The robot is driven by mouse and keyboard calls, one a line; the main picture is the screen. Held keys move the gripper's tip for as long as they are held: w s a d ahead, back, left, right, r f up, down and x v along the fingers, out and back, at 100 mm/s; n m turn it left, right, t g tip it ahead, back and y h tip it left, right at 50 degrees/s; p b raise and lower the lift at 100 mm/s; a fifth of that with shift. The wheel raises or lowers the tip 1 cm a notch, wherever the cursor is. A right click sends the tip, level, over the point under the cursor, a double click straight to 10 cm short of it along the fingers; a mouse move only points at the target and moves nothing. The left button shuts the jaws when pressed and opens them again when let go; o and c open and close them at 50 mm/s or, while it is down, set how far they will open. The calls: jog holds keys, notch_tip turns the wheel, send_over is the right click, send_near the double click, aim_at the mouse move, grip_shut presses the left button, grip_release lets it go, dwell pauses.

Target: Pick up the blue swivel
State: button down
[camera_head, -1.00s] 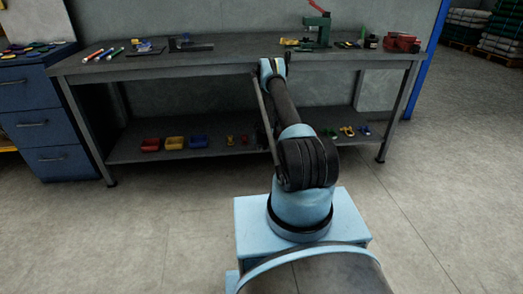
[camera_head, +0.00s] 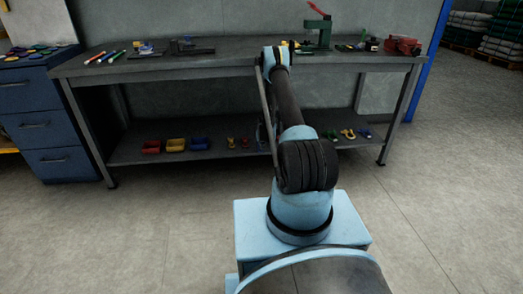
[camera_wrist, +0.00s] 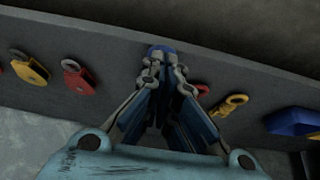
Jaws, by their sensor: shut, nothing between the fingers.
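A blue rounded piece (camera_wrist: 160,48) shows just beyond my fingertips in the wrist view, on the grey lower shelf. Most of it is hidden behind the fingers, so I cannot tell its full shape or whether it is the blue swivel. My gripper (camera_wrist: 162,66) is shut, with its fingertips together and nothing between them. The tips overlap the blue piece in the picture; contact is not clear. In the head view my arm hides most of this spot.
In the wrist view, a red piece (camera_wrist: 201,89) and a yellow swivel-like piece (camera_wrist: 230,105) lie right; red (camera_wrist: 78,78) and yellow (camera_wrist: 30,70) pulley-like pieces lie left. A blue bin (camera_wrist: 297,121) stands far right. The workbench top (camera_head: 225,62) overhangs the lower shelf (camera_head: 130,153).

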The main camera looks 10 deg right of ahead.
jog(key=v, duration=0.6)
jog(key=shift+s+r, duration=0.2)
jog(key=c, duration=2.4)
grip_release()
